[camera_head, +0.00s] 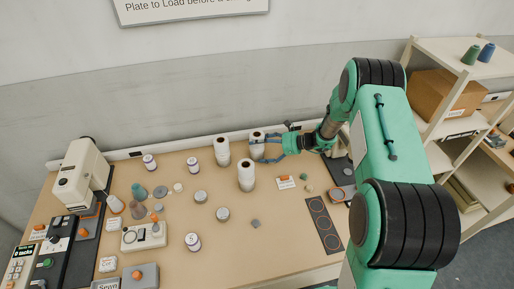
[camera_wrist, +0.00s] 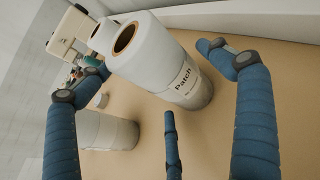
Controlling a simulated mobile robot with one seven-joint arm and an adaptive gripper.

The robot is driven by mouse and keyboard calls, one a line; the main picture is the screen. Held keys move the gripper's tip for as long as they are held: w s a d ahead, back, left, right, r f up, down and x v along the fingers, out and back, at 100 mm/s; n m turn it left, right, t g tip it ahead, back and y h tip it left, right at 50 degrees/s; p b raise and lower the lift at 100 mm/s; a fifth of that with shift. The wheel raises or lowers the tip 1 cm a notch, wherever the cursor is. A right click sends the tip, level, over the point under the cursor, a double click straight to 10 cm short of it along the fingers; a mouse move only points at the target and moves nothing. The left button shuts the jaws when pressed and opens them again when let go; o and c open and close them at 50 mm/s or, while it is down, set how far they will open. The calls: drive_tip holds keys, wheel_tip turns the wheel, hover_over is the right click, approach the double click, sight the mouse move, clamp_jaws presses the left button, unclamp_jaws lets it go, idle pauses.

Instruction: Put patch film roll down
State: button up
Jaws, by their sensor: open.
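The patch film roll (camera_wrist: 192,83) is a white roll with a dark core hole and a "Patch" label. In the wrist view it stands between my spread blue fingers. In the head view the roll (camera_head: 256,151) stands near the back edge of the table. My gripper (camera_head: 268,147) reaches it from the right. In the wrist view my gripper (camera_wrist: 160,85) is open, with gaps showing between the fingers and the roll. The roll's base appears to rest on the table, partly hidden in the head view by the fingers.
Two similar white rolls stand close by, one to the left (camera_head: 222,152) and one in front (camera_head: 246,176). A dark plate with ringed circles (camera_head: 320,225) lies to the right. Jars, a sewing machine (camera_head: 80,176) and a scale fill the left. Bare table lies front centre.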

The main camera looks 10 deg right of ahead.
sight(263, 147)
drive_tip(key=shift+p+v, duration=0.45)
drive_tip(key=shift+v, duration=2.5)
drive_tip(key=shift+s+a+r, duration=0.15)
drive_tip(key=shift+a+r, duration=0.1)
drive_tip(key=shift+r, duration=0.2)
drive_tip(key=s+a+r+n+g+h, duration=0.1)
drive_tip(key=s+a+r+n, duration=0.25)
drive_tip(key=s+r, duration=0.35)
drive_tip(key=s+a+r+n+g+h, duration=0.2)
drive_tip(key=s+r+n, duration=0.25)
drive_tip(key=r, duration=0.45)
drive_tip(key=s+a+r+n+g+h, duration=0.1)
drive_tip(key=s+a+r+n, duration=0.3)
drive_tip(key=r, duration=0.4)
drive_tip(key=s+d+r+n+t+h, duration=0.1)
drive_tip(key=s+d+r+n+h, duration=0.1)
drive_tip(key=s, duration=0.7)
drive_tip(key=s+d+r+n+t+h, duration=0.1)
drive_tip(key=s+d+r+n+h, duration=0.1)
drive_tip(key=s+r+n, duration=0.3)
drive_tip(key=s+d+r+n+t+h, duration=0.1)
drive_tip(key=s+r+n+h, duration=0.3)
drive_tip(key=s, duration=1)
drive_tip(key=shift+d+r+t, duration=0.3)
drive_tip(key=shift+d+r, duration=0.25)
drive_tip(key=shift+r, duration=0.2)
drive_tip(key=shift+c, duration=0.5)
